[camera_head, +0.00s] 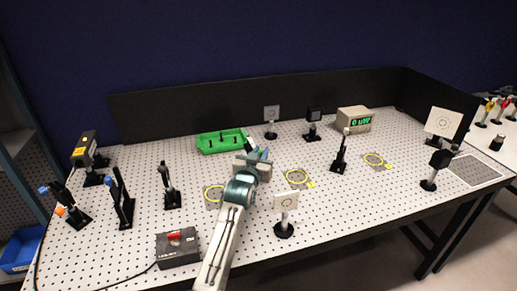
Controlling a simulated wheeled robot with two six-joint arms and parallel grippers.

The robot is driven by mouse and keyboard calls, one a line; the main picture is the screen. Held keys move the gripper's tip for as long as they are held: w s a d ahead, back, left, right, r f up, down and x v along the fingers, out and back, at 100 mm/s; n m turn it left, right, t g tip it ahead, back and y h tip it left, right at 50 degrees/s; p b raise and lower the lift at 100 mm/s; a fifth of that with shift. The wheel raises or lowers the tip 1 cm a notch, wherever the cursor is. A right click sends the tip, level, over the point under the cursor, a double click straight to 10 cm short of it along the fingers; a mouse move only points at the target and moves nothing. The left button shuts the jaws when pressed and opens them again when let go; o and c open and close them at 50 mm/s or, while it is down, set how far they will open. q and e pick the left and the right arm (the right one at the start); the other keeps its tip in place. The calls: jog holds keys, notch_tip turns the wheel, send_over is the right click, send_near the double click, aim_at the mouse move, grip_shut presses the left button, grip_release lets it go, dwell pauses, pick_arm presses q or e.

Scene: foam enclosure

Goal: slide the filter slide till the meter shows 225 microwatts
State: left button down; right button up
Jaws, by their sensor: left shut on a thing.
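The meter (355,120) is a beige box at the back right of the table, and its green display reads 0 uW. My left arm reaches in from the bottom middle, and its gripper (257,154) is over the middle of the table, just right of the green tray. It is shut on what seems to be the filter slide, which the gripper largely hides. I cannot make out the slide's position in its mount. My right gripper is not in view.
A green tray (222,141) is left of the gripper. A grey box with a red top (177,247) sits at the front left. Several black optic mounts stand around the perforated table.

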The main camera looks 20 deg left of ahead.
pick_arm(q)
jog(key=shift+s+d, duration=0.45)
jog(key=shift+s, duration=0.25)
jog(key=c, duration=1.3)
grip_release()
jog(key=shift+c, duration=0.2)
jog(key=s+b, duration=0.3)
jog(key=s, duration=0.7)
jog(key=shift+s, duration=0.4)
